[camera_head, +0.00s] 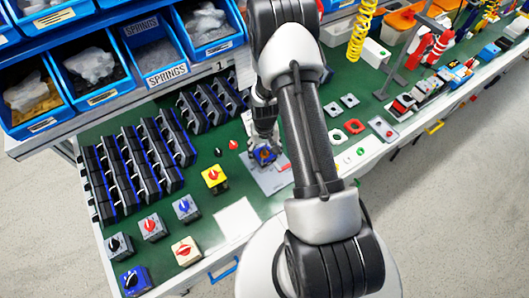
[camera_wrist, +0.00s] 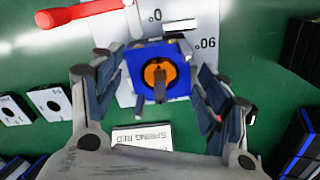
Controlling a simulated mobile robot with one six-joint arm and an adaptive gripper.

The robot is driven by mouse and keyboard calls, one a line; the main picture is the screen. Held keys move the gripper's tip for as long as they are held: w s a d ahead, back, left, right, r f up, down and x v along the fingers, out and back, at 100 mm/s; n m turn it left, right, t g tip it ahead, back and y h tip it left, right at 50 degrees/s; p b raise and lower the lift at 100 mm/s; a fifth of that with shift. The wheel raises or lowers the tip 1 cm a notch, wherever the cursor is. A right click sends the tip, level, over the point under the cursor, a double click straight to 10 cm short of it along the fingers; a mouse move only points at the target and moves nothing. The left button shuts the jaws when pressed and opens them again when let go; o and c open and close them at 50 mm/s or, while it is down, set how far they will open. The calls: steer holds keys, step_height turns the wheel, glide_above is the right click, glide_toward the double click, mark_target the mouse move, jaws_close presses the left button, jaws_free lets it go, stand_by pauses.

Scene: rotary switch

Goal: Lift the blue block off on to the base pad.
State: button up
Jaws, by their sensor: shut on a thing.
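The blue block (camera_wrist: 137,84) has a round orange and black face with a dark knob bar in its middle. My gripper (camera_wrist: 160,88) is shut on it, with one finger on its left and one on its right. In the head view the blue block (camera_head: 257,158) shows under my gripper (camera_head: 265,140). Below it is a pale plate (camera_wrist: 206,20) marked 0 and 90, which also shows in the head view (camera_head: 271,182). I cannot tell whether the block touches this plate. A bare white square pad (camera_head: 237,218) lies on the bench to the left, in front.
The green bench (camera_head: 215,150) holds a yellow switch block (camera_head: 214,178), a blue-topped switch (camera_head: 186,208) and other switches at left. Racks of dark modules (camera_head: 130,165) stand behind them. Small plates (camera_head: 354,126) lie right of my arm. A label card (camera_wrist: 142,137) lies near the block.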

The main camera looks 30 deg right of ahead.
step_height(320, 180, up, 20)
steer(key=p, duration=0.3)
steer(key=shift+p, duration=0.3)
step_height(320, 180, up, 9)
steer(key=p, duration=0.6)
steer(key=shift+f, duration=0.2)
stand_by(0.8)
steer(key=shift+f, duration=0.15)
